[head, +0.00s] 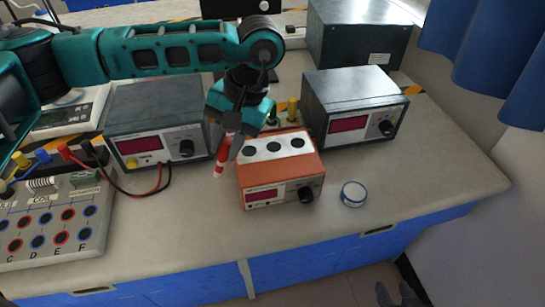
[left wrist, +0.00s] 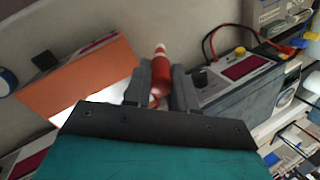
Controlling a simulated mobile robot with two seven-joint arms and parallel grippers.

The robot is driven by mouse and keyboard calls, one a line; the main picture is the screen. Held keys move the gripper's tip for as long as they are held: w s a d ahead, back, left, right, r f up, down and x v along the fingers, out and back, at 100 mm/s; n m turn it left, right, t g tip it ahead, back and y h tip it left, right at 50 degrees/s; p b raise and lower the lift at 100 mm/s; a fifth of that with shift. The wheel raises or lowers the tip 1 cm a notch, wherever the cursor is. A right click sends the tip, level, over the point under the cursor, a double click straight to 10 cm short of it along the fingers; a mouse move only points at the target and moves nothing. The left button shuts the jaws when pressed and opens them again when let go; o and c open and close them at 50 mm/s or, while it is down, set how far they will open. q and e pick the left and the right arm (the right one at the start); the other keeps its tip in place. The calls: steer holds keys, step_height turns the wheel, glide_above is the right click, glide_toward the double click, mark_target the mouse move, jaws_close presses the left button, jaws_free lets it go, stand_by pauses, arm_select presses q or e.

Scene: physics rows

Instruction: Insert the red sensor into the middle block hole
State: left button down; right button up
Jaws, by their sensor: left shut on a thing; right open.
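The red sensor (head: 220,163), a thin red stick with a white band, is held pointing down in my left gripper (head: 233,142). In the left wrist view the sensor (left wrist: 161,78) sits between the two dark fingers of the gripper (left wrist: 160,90), which are shut on it. The orange block (head: 279,173) has a white top with three dark holes in a row. The middle hole (head: 274,147) looks empty. The sensor is just left of the block, apart from the holes. The block shows in the left wrist view too (left wrist: 80,75). My right gripper is not in view.
Yellow (head: 292,110) and green (head: 272,116) posts stand behind the block. Grey meters stand at left (head: 158,117) and right (head: 353,104). A tape roll (head: 353,193) lies right of the block. A wired board (head: 55,220) is far left. The front table strip is clear.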

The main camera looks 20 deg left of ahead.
arm_select(q)
steer(key=shift+s, duration=0.1)
stand_by(0.3)
steer(key=shift+d+r, duration=0.1)
steer(key=shift+r, duration=0.05)
steer(key=w+d+r+n+t+h, duration=0.2)
steer(key=w+d+r+n+h, duration=0.1)
steer(key=w+d+r+n, duration=0.5)
step_height(320, 180, down, 7)
steer(key=w+a+m+b, duration=0.1)
steer(key=a+b, duration=0.1)
steer(key=b, duration=0.3)
steer(key=shift+w+f, duration=0.2)
steer(key=shift+w, duration=0.15)
steer(key=shift+a+f+b, duration=0.1)
steer(key=shift+f+b, duration=1.6)
steer(key=shift+f, duration=0.55)
stand_by(1.3)
